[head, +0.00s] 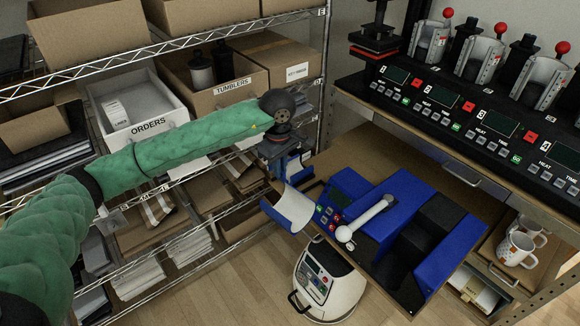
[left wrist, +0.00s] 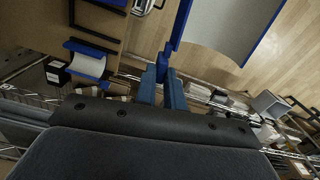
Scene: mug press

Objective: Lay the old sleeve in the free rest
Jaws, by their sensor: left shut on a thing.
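The old sleeve (head: 293,210), a curved pale grey sheet with blue edging, hangs from my left gripper (head: 284,168) in the head view. The gripper is shut on its upper edge. In the left wrist view the fingers (left wrist: 164,85) hold a blue edge piece, and the grey sheet of the sleeve (left wrist: 232,25) spreads above. The sleeve is in the air beside the blue press (head: 385,230). A pale curved sheet (left wrist: 88,65) with a blue strip shows at upper left in the wrist view. I cannot tell which part is the free rest. My right gripper is out of view.
The blue press has a white lever (head: 366,222) and a black channel. A bench with several presses (head: 460,110) stands at the right, above white mugs (head: 517,248). A wire shelf of boxes, including an orders bin (head: 140,112), stands behind my left arm. A white machine (head: 325,280) stands below.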

